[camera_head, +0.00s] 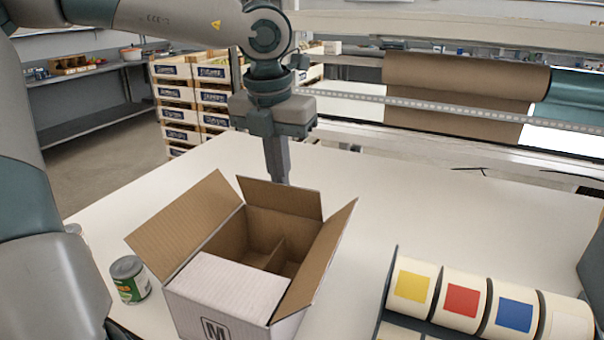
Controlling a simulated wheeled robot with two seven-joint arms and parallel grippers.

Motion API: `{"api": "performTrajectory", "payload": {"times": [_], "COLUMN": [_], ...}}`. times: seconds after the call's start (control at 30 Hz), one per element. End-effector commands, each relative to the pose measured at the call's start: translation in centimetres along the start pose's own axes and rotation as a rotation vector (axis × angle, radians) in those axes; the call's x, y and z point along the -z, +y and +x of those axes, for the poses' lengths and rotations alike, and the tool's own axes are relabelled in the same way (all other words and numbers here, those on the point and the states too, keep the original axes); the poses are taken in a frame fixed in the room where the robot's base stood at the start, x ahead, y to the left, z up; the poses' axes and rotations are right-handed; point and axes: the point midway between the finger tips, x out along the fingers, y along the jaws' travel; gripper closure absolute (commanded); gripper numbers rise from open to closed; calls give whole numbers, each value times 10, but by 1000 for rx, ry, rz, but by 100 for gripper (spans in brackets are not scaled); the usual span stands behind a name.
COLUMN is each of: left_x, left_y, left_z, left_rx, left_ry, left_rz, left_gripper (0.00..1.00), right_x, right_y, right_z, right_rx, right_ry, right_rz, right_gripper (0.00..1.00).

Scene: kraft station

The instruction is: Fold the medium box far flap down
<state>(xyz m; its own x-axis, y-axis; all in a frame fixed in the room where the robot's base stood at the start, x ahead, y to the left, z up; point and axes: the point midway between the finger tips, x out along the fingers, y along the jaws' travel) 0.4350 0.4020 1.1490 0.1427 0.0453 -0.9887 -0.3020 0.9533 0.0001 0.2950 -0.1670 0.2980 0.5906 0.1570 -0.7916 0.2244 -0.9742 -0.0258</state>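The medium box (284,328), marked with an M, stands open on the white table. Its far flap (281,197) stands up, leaning a little back. The left flap (184,226) and right flap (318,254) spread outward. The near flap (233,286) lies folded inward over the front part of the opening, white side up. My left gripper (278,178) points down just behind the far flap, its fingers together and with nothing visible in them. The flap's top edge hides its tips, so I cannot tell whether they touch the flap. My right gripper is not in view.
A green-labelled can (130,279) stands left of the box. A rack of rolls (460,302) with yellow, red and blue squares stands at the right. The white table (400,205) is clear behind and right of the box. A brown paper roll (465,75) hangs behind.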

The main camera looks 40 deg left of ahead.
Motion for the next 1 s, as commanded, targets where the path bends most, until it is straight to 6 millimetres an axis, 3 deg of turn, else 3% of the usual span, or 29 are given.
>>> {"api": "performTrajectory", "payload": {"times": [0.43, 1.0], "left_x": [4, 38], "left_y": [0, -2], "left_z": [2, 8], "left_rx": [0, 0], "left_ry": [0, -1], "left_rz": [0, 1], "left_gripper": [100, 100], "right_x": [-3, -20], "right_y": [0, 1], "right_z": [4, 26], "right_rx": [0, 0], "right_ry": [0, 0], "right_rz": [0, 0], "right_gripper": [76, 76]}}
